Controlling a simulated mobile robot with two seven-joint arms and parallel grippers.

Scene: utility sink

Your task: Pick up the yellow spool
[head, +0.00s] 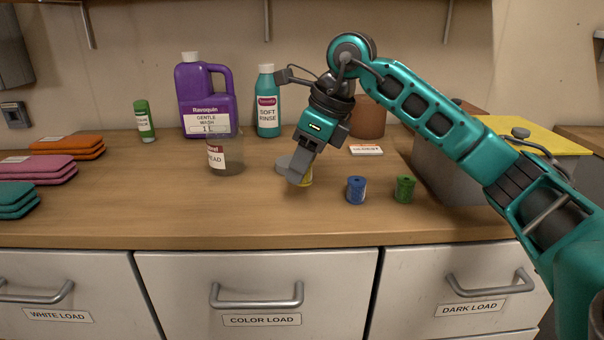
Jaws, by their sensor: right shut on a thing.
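The yellow spool (307,176) stands on the wooden counter, mostly hidden behind the fingers of my right gripper (299,172). Only a strip of its yellow side shows at the right of the fingers. My right gripper reaches down from above and is shut on the spool. I cannot tell whether the spool is clear of the counter. My left gripper is not in view.
A blue spool (356,190) and a green spool (404,189) stand to the right. A clear jar (226,158) is to the left. A purple jug (206,98) and a teal bottle (268,102) stand behind. The front counter (230,215) is clear.

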